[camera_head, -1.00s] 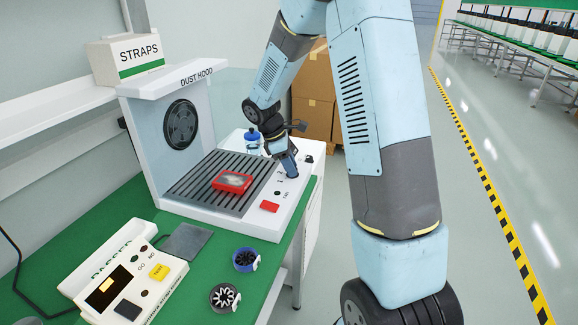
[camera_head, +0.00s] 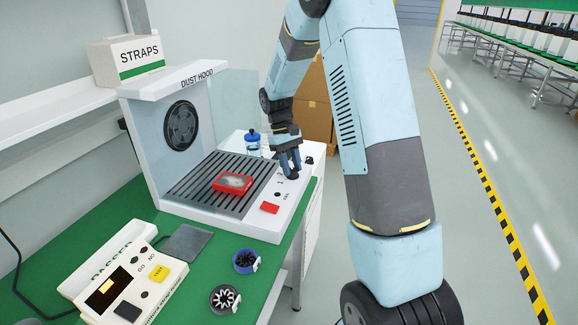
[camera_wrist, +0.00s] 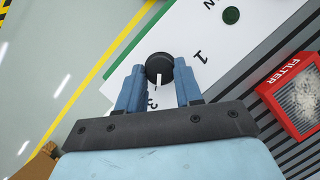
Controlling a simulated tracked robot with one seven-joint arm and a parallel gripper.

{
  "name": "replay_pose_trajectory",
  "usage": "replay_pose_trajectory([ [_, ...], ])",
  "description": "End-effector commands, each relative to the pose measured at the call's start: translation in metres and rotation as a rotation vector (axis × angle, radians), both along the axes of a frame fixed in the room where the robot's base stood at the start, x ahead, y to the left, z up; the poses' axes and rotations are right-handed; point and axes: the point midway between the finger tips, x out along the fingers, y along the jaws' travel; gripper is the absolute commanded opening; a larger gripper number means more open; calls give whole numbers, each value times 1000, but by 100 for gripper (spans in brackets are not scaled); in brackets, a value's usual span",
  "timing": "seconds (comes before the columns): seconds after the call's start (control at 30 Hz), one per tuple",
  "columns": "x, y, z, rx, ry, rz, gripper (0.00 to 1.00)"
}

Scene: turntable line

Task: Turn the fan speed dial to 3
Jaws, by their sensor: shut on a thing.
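The fan speed dial (camera_wrist: 154,62) is a round black knob with a white pointer line, on the white front panel (camera_head: 262,222) of the dust hood. In the wrist view my gripper (camera_wrist: 158,84) has its two blue fingers on either side of the knob, shut on it. The pointer line faces down in that view, toward a partly hidden numeral between the fingers that I cannot read surely. A "1" (camera_wrist: 200,57) shows to the right of the dial. In the head view my gripper (camera_head: 290,172) points down onto the panel and hides most of the dial.
A red-framed filter (camera_head: 232,174) lies on the slatted grille (camera_head: 190,186) beside the panel. A red button (camera_head: 270,208) and a green one (camera_head: 277,194) sit nearer on the panel. A blue-capped bottle (camera_head: 253,146) stands behind.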

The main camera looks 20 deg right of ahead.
Motion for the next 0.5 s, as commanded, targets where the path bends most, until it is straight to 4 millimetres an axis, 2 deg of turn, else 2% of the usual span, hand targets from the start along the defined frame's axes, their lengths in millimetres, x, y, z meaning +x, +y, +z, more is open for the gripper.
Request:
replay_pose_trajectory([
  [0.2, 2, -3, 0, 0, -4, -156, 5],
  [0.5, 1, -3, 0, -1, -2, -281, 4],
])
